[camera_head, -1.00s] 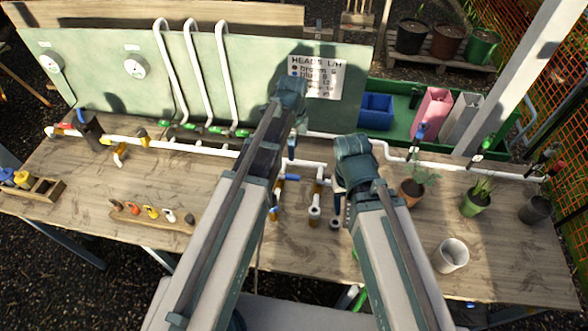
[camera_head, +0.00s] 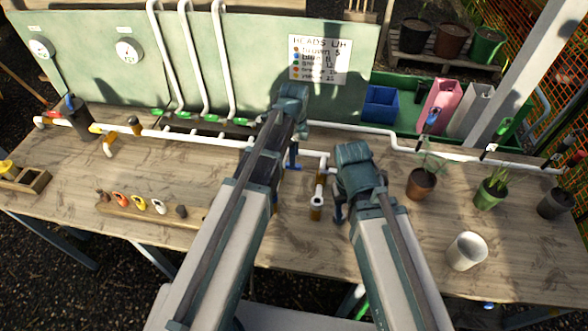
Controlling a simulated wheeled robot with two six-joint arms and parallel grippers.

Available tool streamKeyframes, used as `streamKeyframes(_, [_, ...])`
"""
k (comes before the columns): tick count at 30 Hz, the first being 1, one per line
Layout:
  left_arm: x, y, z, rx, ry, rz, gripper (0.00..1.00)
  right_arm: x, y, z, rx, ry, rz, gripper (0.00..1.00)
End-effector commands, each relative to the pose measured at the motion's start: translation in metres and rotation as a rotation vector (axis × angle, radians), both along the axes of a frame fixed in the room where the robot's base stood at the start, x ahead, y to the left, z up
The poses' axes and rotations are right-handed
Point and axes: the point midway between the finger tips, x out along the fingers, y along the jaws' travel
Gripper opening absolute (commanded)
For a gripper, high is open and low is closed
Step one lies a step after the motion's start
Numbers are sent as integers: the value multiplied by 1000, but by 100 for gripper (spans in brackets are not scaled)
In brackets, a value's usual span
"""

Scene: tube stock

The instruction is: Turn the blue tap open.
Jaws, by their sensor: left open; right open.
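The blue tap (camera_head: 293,166) shows as a small blue lever on the white pipework in the middle of the bench, just right of my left forearm. Part of it and the pipe behind are hidden by that arm. My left gripper (camera_head: 295,148) points down just above the lever; its fingers are small and partly hidden, and I cannot tell whether they touch it. It is open. My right gripper (camera_head: 338,212) is open and low over the bench, right of a white pipe outlet with a brown end (camera_head: 316,205). I see nothing in its jaws.
A white pipe (camera_head: 405,151) runs along the bench's back. A sign (camera_head: 320,60) hangs on the green board. Coloured heads lie on a wooden strip (camera_head: 162,217) at left. Plant pots (camera_head: 421,184) and a white cup (camera_head: 466,250) stand at right. The front right bench is mostly clear.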

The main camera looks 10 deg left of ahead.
Motion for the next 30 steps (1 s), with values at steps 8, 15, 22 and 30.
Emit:
streamKeyframes(8, [0, 0, -36, 0, 0, 0, 52, 0, 0, -36, 0, 0, -2, 50])
streamKeyframes(15, [0, 0, -37, 0, 0, 0, 52, 0, 0, -37, 0, 0, -2, 50])
streamKeyframes(22, [0, 0, -36, 0, 0, 0, 31, 0, 0, -37, 0, 0, -2, 50])
streamKeyframes(30, [0, 0, -37, 0, 0, 0, 0, 0, 0, -37, 0, 0, -2, 50])
